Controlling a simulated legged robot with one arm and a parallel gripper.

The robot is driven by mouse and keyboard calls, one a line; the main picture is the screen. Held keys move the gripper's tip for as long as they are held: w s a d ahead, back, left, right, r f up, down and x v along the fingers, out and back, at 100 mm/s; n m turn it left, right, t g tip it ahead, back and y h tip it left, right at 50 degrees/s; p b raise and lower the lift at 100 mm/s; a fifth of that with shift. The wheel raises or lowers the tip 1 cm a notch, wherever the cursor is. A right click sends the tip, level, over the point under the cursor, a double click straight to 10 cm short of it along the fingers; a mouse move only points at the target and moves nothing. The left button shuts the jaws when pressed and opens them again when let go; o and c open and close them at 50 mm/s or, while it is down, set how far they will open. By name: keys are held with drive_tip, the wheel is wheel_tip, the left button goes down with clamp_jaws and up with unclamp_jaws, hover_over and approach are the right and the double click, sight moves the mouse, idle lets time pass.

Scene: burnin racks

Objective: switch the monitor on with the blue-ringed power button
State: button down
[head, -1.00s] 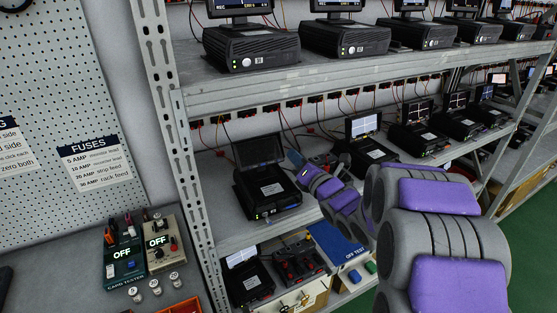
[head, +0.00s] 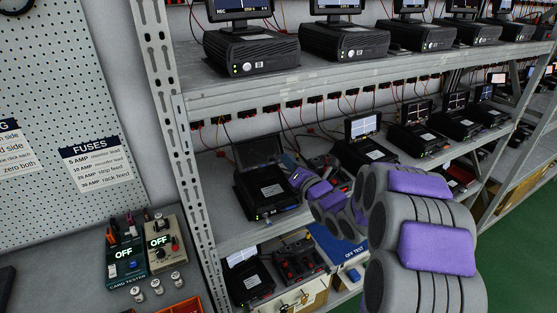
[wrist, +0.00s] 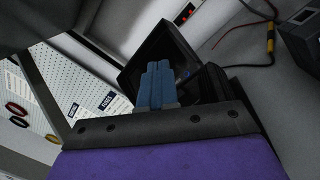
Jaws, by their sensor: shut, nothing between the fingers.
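The monitor (head: 258,151) with a dark, blank screen stands tilted up on a black unit (head: 268,190) at the left end of the middle shelf. In the wrist view the dark screen (wrist: 150,50) is right behind my gripper (wrist: 158,64). Its blue fingers are shut and empty, pointing toward the screen. I cannot tell whether they touch it.
Units with lit screens, such as this one (head: 362,126), stand to the right on the same shelf. The upper shelf (head: 230,92) holds more units above. A rack post (head: 175,120) stands at the left. Red and black cables hang behind.

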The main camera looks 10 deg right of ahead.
sight(278, 162)
drive_tip(key=shift+w+a+f+b, duration=0.15)
drive_tip(key=shift+w+f+b, duration=0.4)
drive_tip(key=shift+w+f, duration=0.25)
drive_tip(key=shift+w+a+f+b, duration=0.2)
drive_tip(key=shift+w+f+b, duration=0.2)
drive_tip(key=shift+w, duration=0.05)
drive_tip(key=shift+w+a+f+b, duration=0.15)
drive_tip(key=shift+w+f+b, duration=0.35)
drive_tip(key=shift+b, duration=0.8)
idle(1.7)
drive_tip(key=shift+r, duration=0.15)
drive_tip(key=shift+s+r+b, duration=0.3)
drive_tip(key=shift+s+b, duration=0.15)
drive_tip(key=shift+b, duration=0.1)
drive_tip(key=shift+r, duration=0.15)
